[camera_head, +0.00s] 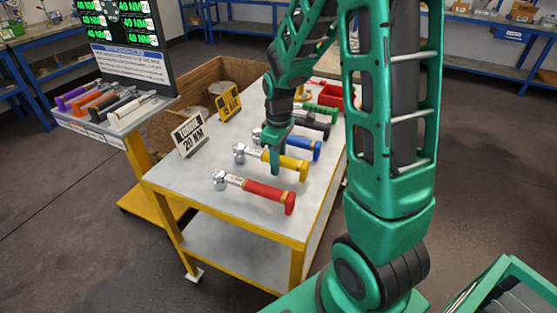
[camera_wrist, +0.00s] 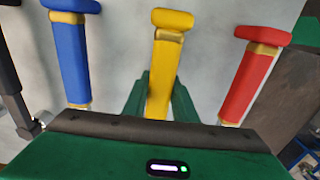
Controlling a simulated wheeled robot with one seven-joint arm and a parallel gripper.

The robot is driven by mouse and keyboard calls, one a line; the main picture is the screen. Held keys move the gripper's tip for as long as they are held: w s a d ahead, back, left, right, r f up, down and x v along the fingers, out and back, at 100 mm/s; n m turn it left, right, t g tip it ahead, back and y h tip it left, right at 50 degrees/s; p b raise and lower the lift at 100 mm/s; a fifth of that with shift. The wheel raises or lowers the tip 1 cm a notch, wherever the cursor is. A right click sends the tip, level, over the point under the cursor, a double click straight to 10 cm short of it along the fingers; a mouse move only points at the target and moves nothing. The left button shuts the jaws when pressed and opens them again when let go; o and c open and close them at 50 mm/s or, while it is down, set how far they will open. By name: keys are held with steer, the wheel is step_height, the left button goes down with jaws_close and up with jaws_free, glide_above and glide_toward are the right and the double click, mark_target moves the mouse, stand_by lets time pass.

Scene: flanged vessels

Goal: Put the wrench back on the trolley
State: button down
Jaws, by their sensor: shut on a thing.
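The trolley (camera_head: 178,180) has a grey top and a yellow frame. A yellow-handled wrench (camera_head: 294,164) is at the trolley top, in a row between the red wrench (camera_head: 266,191) and the blue wrench (camera_head: 303,147). My gripper (camera_head: 276,163) reaches down from above and is shut on the yellow wrench's handle. In the wrist view, the yellow handle (camera_wrist: 170,55) lies between my green fingers (camera_wrist: 160,105), with the blue handle (camera_wrist: 72,50) on the left and the red handle (camera_wrist: 248,80) on the right. I cannot tell whether the yellow wrench fully touches the top.
Black and green-handled wrenches (camera_head: 322,108) and a red bin (camera_head: 333,94) are farther back. A 20 NM sign (camera_head: 189,134) and a yellow sign (camera_head: 229,102) stand along the left edge. A display stand with tools (camera_head: 118,108) is left. The near left corner is clear.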

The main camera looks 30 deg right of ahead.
steer(key=shift+f, duration=0.4)
steer(key=c, duration=1.4)
jaws_free()
steer(key=o, duration=0.5)
steer(key=shift+r, duration=0.15)
steer(key=shift+s+r, duration=0.1)
steer(key=shift+r, duration=3.3)
steer(key=s+d+r+m, duration=0.1)
steer(key=s+m, duration=0.3)
steer(key=s, duration=0.4)
steer(key=s+d+r+m, duration=0.2)
steer(key=s+r+m, duration=0.1)
steer(key=s, duration=0.5)
steer(key=s+d+r+m, duration=0.1)
steer(key=s+r+m, duration=0.1)
steer(key=s+m, duration=0.4)
steer(key=shift+s+d+r, duration=0.15)
steer(key=shift+s+d, duration=0.05)
steer(key=shift+s, duration=0.55)
steer(key=shift+s+d+r, duration=0.15)
steer(key=shift+s+d, duration=0.05)
steer(key=shift+s, duration=0.5)
